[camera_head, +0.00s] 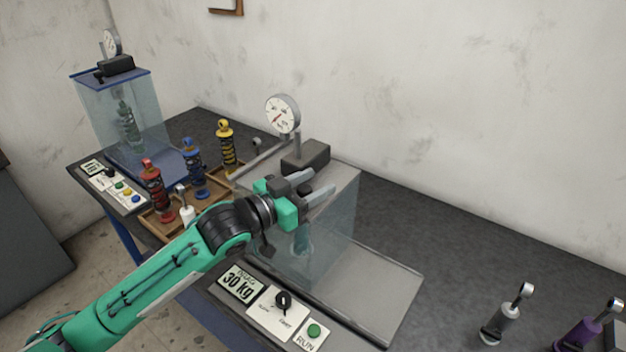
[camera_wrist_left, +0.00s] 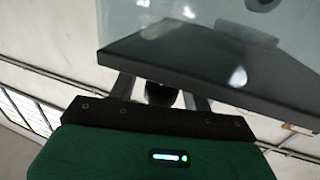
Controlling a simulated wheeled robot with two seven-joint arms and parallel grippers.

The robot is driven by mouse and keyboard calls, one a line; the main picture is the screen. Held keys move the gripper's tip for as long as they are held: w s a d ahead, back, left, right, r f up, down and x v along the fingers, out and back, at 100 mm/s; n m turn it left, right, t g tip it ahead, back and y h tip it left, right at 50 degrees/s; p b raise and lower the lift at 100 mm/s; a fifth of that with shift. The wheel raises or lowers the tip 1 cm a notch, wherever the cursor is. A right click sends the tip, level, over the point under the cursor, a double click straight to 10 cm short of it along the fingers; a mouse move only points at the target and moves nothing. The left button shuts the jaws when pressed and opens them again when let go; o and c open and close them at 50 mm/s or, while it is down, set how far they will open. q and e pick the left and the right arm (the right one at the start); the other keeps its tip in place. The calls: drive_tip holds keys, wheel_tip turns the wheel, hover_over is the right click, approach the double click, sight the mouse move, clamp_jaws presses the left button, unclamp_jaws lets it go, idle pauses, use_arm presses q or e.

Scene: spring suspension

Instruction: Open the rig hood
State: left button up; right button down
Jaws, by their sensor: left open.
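The rig hood (camera_head: 345,215) is a clear box with a grey top, standing on a grey base plate (camera_head: 385,305) on the bench; it looks lowered. My left gripper (camera_head: 322,181) is at the hood's near upper edge, with its two grey fingers apart. A small dark knob (camera_head: 305,188) shows between the fingers, and a dark round piece is between them in the left wrist view (camera_wrist_left: 160,95). I cannot tell whether the fingers touch it. The hood's glass and dark edge (camera_wrist_left: 200,60) fill the upper wrist view. My right gripper is out of view.
A dial gauge (camera_head: 283,115) and dark block (camera_head: 306,157) stand at the hood. A control panel (camera_head: 275,312) is in front. A wooden tray (camera_head: 163,229) with several springs is left, near a blue-topped rig (camera_head: 110,80). Grey and purple dampers (camera_head: 500,325) stand right.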

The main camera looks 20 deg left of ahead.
use_arm(q)
drive_tip(key=shift+w, duration=0.1)
clamp_jaws()
drive_tip(key=shift+s+d+r+p, duration=0.1)
drive_tip(key=shift+s+d+p, duration=0.2)
drive_tip(key=shift+d, duration=0.4)
drive_tip(key=s+d+p, duration=0.2)
drive_tip(key=s+d, duration=0.1)
drive_tip(key=d, duration=0.5)
drive_tip(key=s+d+p, duration=0.2)
drive_tip(key=s+d, duration=0.1)
drive_tip(key=d, duration=0.6)
unclamp_jaws()
